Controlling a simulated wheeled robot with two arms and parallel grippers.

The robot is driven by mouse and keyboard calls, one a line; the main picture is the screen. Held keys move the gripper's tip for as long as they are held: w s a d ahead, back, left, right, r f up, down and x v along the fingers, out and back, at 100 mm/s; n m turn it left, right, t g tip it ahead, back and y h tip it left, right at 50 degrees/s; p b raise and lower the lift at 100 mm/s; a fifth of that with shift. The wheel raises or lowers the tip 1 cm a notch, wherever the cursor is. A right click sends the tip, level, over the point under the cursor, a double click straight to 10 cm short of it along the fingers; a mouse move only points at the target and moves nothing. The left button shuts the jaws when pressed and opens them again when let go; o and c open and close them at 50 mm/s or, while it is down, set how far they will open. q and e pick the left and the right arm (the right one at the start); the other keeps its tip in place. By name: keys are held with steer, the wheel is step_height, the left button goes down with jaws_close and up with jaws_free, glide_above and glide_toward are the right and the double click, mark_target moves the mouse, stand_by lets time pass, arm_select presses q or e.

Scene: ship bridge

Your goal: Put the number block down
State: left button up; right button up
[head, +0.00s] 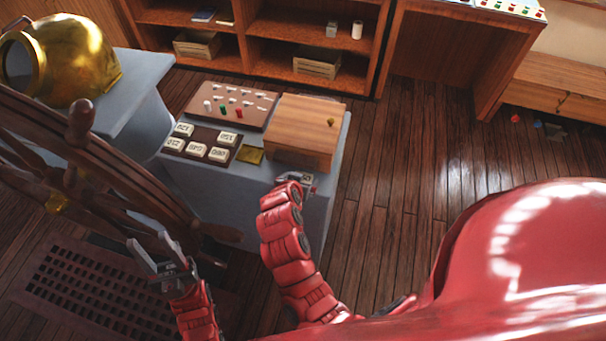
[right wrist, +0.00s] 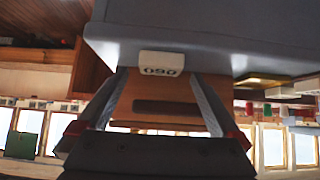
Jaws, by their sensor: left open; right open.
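A pale number block (right wrist: 161,64) sits at the edge of the grey table (right wrist: 215,52) in the right wrist view, which appears upside down. Its dark digits look like 060 or 090. My right gripper (right wrist: 158,80) is open, with one finger on each side of the block and visible gaps. In the head view my right gripper (head: 297,182) is at the table's front edge, before the wooden box, and mostly hides the block. Several other number blocks (head: 196,149) lie in a dark tray (head: 172,152). My left gripper (head: 162,258) is open and empty, left of the table.
The wooden box (head: 305,125) stands close behind the right gripper. A brass plate (head: 250,155) and a peg board (head: 232,98) share the tabletop. A ship's wheel (head: 90,160) is close to my left arm. A brass helmet (head: 75,60) is at far left.

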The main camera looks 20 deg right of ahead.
steer(key=shift+x, duration=1)
steer(key=c, duration=1.5)
